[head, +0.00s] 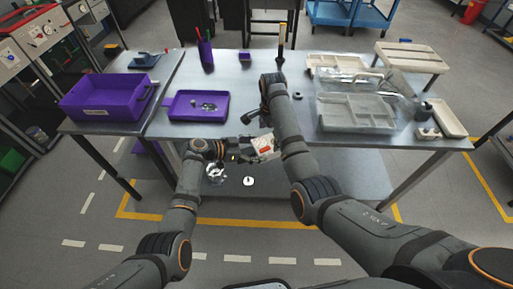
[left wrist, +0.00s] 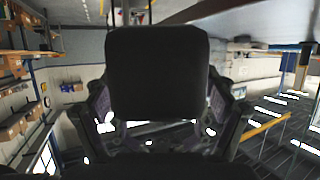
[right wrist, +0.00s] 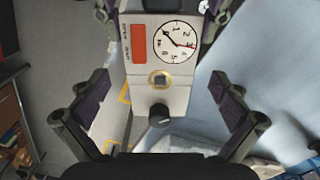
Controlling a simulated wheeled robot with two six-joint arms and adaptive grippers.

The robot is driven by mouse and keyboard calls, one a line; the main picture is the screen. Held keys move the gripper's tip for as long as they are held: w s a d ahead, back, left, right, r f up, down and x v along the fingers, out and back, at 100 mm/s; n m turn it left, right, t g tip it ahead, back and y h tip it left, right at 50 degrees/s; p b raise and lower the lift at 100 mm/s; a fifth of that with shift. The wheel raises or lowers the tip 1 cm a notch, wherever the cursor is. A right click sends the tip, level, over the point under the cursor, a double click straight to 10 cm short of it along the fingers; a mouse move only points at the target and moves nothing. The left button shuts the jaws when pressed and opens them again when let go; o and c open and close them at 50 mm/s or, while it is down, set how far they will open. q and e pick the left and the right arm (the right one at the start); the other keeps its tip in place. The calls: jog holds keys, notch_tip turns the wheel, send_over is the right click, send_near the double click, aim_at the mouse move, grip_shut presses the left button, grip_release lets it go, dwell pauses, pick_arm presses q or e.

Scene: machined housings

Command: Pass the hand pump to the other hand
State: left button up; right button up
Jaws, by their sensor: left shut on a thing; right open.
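The hand pump (head: 265,147) is a pale block with a red label, held in front of the table's near edge. In the right wrist view the pump (right wrist: 158,100) shows its round dial, red label, brass ring and a dark knob. My left gripper (head: 226,150) is shut on the pump from its left side. In the left wrist view a dark rounded block fills the middle and hides the grip. My right gripper (head: 256,119) is open above the pump. Its fingers stand on both sides of the pump in the right wrist view, with visible gaps.
The metal table (head: 245,90) carries a purple tray (head: 198,118), a purple bin (head: 82,112) at left, and a grey divided tray (head: 350,125) with clear covers at right. A white round part (head: 248,181) lies on the lower shelf. The middle tabletop is mostly clear.

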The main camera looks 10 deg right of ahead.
aim_at(269, 143)
notch_tip(269, 143, up, 7)
jog(key=s+d+f+n+h, duration=0.1)
jog(key=s+d+f, duration=0.3)
jog(key=d+f, duration=0.8)
jog(key=s+d+f+n, duration=0.1)
jog(key=s+d+f, duration=0.4)
jog(key=d+f, duration=0.75)
jog(key=s+a+f+n, duration=0.2)
jog(key=s+f+n, duration=0.4)
jog(key=s+f, duration=1.15)
jog(key=s+a+f+n, duration=0.2)
jog(key=s+f, duration=0.1)
jog(key=s, duration=0.4)
jog(key=s+a+f+n, duration=0.2)
jog(key=s+f+n, duration=0.1)
jog(key=s, duration=0.5)
jog(key=s+a+f+n+t, duration=0.1)
jog(key=s+a+f+n, duration=0.1)
jog(key=s+f, duration=0.3)
jog(key=s+a, duration=0.1)
jog(key=s, duration=0.2)
jog(key=shift+n, duration=0.3)
jog(key=shift+f, duration=0.1)
